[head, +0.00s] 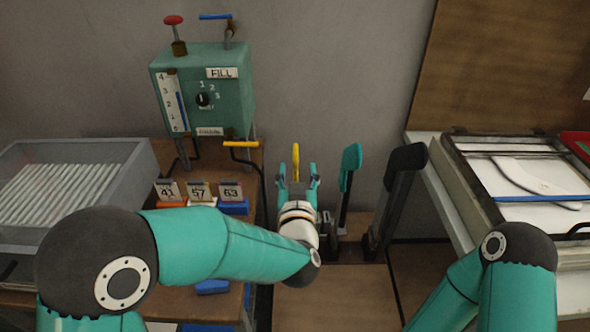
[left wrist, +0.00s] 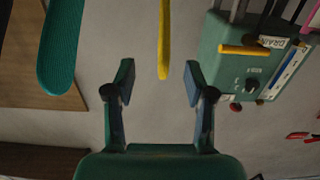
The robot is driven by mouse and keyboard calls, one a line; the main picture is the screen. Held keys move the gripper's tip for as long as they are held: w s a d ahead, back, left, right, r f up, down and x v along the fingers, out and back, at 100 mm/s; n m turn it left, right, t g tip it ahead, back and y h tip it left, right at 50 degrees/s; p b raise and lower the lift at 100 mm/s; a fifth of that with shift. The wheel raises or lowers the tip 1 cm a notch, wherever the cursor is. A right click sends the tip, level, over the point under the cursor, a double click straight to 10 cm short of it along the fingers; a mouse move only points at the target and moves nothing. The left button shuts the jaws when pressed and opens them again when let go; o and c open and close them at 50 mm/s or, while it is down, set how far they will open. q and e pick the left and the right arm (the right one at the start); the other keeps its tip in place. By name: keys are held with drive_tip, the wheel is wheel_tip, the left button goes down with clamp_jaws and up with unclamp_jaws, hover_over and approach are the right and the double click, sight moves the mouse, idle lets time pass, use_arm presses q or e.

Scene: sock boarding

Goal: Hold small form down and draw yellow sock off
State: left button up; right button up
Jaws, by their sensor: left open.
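The yellow sock (head: 296,152) is on the small form, which stands upright and shows as a narrow yellow strip. It also shows in the left wrist view (left wrist: 165,40), top centre. The small form itself is hidden by the sock and my gripper. My left gripper (head: 297,172) is open, with its fingers apart on either side of the yellow strip in the head view. In the left wrist view the gap between the fingertips (left wrist: 160,78) is empty, and the sock's end lies just ahead of it. My right gripper is outside the head view.
A teal-covered form (head: 350,168) and a black-covered form (head: 405,160) stand right of the yellow one. A green tank (head: 235,95) with a yellow-handled tap (head: 242,144) stands at left, near number cards (head: 199,190). A grey bin (head: 135,170) is far left, a framed tray (head: 460,180) right.

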sight(295, 164)
use_arm(q)
drive_tip(key=w, duration=0.1)
drive_tip(key=w+p, duration=0.1)
drive_tip(key=w, duration=0.2)
drive_tip(key=shift+w+a, duration=0.2)
drive_tip(key=shift+a, duration=0.05)
drive_tip(key=shift+w+f+p, duration=0.1)
drive_tip(key=shift+w+p, duration=0.35)
drive_tip(key=shift+w, duration=0.5)
clamp_jaws()
drive_tip(key=shift+c, duration=1)
unclamp_jaws()
drive_tip(key=shift+s, duration=0.1)
drive_tip(key=s, duration=1.2)
